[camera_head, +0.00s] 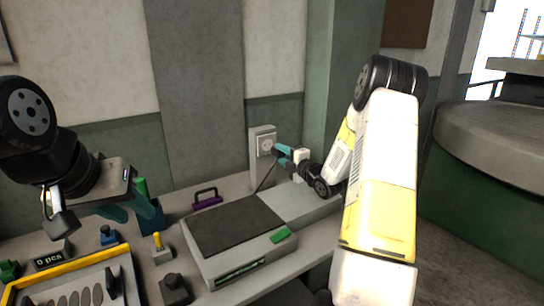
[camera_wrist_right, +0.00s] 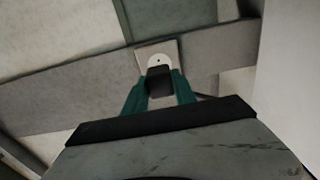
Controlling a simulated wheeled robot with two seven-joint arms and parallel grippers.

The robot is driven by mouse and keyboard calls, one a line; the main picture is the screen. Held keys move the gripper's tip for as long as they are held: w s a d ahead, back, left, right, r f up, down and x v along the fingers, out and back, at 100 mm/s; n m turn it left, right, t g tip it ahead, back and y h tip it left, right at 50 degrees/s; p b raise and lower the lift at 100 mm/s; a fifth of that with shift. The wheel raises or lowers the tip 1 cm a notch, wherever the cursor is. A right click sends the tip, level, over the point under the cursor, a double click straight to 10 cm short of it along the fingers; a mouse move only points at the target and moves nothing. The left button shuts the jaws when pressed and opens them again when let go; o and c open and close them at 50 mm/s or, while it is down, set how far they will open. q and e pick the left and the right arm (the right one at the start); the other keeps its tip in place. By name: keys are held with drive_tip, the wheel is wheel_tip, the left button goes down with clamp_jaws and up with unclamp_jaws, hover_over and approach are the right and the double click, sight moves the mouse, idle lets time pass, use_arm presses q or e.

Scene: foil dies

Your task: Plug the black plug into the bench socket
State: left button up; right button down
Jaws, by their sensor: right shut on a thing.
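The bench socket (camera_head: 266,146) is a round face on a pale upright post at the back of the bench. It also shows in the right wrist view (camera_wrist_right: 158,58), just beyond the plug. My right gripper (camera_head: 280,152) is at the socket, its teal fingers shut on the black plug (camera_wrist_right: 160,81). The plug lies in front of the lower part of the socket face; I cannot tell whether it touches or enters it. A thin dark cable hangs below the gripper. My left gripper (camera_head: 132,211) is over the left of the bench; its fingertips are hard to make out.
A grey device with a dark top (camera_head: 235,224) stands mid-bench below the right gripper. A purple handle (camera_head: 207,198), a yellow-topped switch (camera_head: 158,243) and a yellow-edged tray (camera_head: 75,263) are to the left. A green pillar stands behind the right arm.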

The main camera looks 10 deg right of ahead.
sight(274, 149)
drive_tip(key=shift+x, duration=2)
drive_tip(key=shift+w+a, duration=0.15)
drive_tip(key=shift+w, duration=0.25)
idle(0.7)
drive_tip(key=c, duration=0.9)
unclamp_jaws()
drive_tip(key=v, duration=0.7)
drive_tip(key=shift+s, duration=0.35)
